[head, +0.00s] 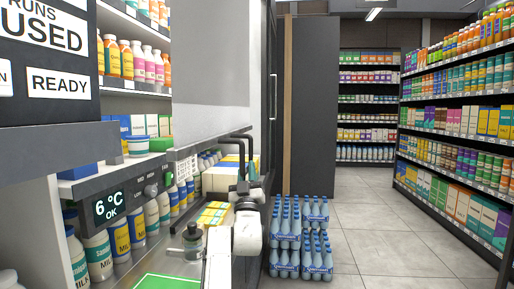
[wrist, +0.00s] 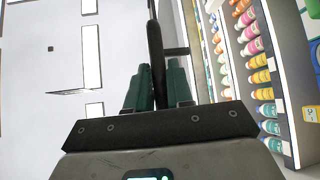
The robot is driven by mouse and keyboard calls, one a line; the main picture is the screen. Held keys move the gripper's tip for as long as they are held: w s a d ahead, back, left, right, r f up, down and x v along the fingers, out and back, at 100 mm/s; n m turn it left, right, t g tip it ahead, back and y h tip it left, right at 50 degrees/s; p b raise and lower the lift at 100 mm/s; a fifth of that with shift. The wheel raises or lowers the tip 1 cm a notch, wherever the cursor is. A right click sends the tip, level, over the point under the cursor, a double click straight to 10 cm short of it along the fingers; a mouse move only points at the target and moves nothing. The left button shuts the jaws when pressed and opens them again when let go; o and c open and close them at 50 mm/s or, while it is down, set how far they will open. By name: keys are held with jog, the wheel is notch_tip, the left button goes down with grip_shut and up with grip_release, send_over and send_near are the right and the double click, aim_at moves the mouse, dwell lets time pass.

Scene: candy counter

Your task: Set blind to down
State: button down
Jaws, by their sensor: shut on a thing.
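The blind (head: 212,75) is a pale grey sheet hanging over the right part of the chilled shelves in the head view. Its lower edge is above the bottle rows, so the lower shelf shows below it. A dark bar handle (head: 238,138) is near its lower right corner. My gripper (head: 244,180) is beside the blind's lower right, with my white arm below it. In the wrist view, my gripper's green fingers (wrist: 158,85) are shut on a dark bar (wrist: 155,50), which appears to be the handle. The exact contact is partly hidden in the head view.
Milk bottles (head: 97,255) line the lower shelf at left. A temperature display (head: 108,206) reads 6 °C OK. Blue bottle packs (head: 300,238) stand on the floor; the aisle (head: 375,235) is clear.

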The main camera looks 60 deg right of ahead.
notch_tip(320, 180, down, 10)
dwell(0.3)
jog(key=shift+r, duration=0.1)
jog(key=c, duration=1.1)
grip_release()
jog(key=s+a+f+p, duration=0.2)
jog(key=s+a+p, duration=0.5)
jog(key=a, duration=0.5)
jog(key=shift+s+a, duration=0.1)
